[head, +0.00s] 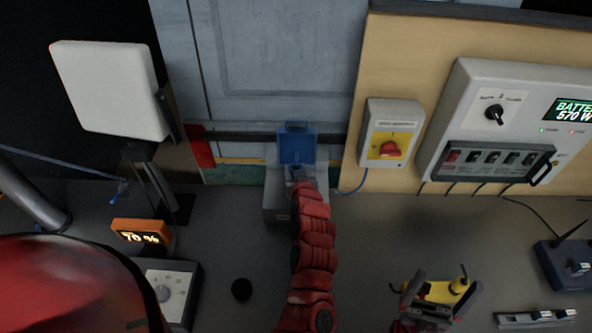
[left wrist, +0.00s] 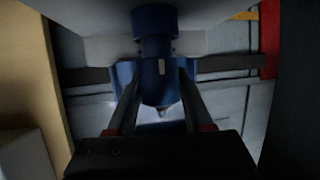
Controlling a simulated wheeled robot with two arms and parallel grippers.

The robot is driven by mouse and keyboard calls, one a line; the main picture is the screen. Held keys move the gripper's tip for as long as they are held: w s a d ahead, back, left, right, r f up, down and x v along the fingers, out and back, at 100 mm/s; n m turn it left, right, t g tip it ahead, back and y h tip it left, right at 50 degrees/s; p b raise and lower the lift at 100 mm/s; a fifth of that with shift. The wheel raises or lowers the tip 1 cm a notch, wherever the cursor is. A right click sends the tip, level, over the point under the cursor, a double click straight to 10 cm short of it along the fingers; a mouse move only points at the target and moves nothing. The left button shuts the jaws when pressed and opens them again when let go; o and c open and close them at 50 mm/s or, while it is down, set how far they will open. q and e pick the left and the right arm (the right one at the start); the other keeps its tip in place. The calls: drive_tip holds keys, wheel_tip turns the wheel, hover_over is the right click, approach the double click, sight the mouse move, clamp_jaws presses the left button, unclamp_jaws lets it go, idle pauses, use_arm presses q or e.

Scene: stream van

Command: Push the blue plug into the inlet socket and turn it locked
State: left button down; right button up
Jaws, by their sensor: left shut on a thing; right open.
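The grey inlet box (head: 279,207) stands against the van wall, with its blue lid (head: 297,146) raised. My left gripper (head: 301,175) is at the front of this box. In the left wrist view its two fingers (left wrist: 160,100) are shut on the blue plug (left wrist: 158,84), which has a white mark on it. The plug lines up with a blue collar (left wrist: 153,22) at the grey box; I cannot tell how deep it sits or whether it is turned. In the head view the gripper hides the plug. My right gripper (head: 440,296) is open, low on the right.
A yellow and black thing (head: 458,286) shows at my right gripper. A switch box with a red knob (head: 390,149) and a battery panel (head: 505,105) are on the right wall. An orange 70 % display (head: 141,232) and a dial box (head: 172,290) stand left.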

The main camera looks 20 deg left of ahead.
use_arm(q)
drive_tip(key=shift+f+b, duration=0.85)
drive_tip(key=shift+b, duration=0.1)
